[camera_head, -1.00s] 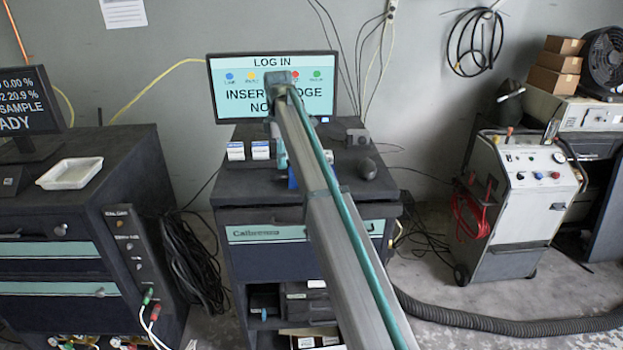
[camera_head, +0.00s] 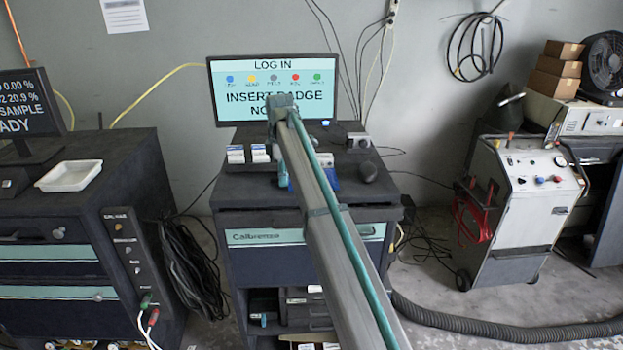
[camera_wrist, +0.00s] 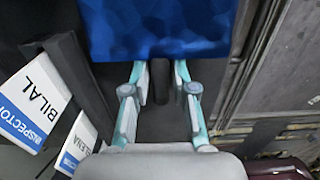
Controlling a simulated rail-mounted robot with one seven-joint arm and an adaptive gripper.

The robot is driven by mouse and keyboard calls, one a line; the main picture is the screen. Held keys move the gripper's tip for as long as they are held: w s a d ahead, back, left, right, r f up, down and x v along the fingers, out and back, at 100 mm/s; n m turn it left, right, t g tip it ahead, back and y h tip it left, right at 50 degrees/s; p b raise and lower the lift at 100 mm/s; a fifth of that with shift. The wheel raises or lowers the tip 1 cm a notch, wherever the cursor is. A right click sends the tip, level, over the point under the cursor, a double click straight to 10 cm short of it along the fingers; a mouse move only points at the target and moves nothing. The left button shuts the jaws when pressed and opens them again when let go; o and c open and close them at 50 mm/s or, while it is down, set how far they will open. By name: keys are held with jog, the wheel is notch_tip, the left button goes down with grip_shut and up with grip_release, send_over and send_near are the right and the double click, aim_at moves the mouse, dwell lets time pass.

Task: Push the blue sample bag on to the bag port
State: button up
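The blue sample bag (camera_wrist: 155,30) fills the top middle of the wrist view as a dark blue, faceted shape. My gripper (camera_wrist: 160,75) points up at it from below, with its two teal and grey fingers apart. The fingertips run under the bag's near edge and are hidden there, so I cannot tell whether they grip it. A short dark stub (camera_wrist: 160,82) stands between the fingers, with visible gaps on both sides. In the head view my arm covers the gripper, and only small patches of blue show beside it. I cannot make out the bag port.
White and blue name cards (camera_wrist: 30,105) stand left of my gripper, and also show on the dark bench (camera_head: 236,154). A login monitor (camera_head: 275,90) is behind. A small grey device (camera_head: 358,141) and a dark rounded object (camera_head: 368,171) stand to the right on the bench.

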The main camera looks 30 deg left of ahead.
grip_shut()
jog(key=shift+r, duration=0.15)
jog(key=shift+r+p, duration=1.4)
jog(key=shift+r, duration=1.5)
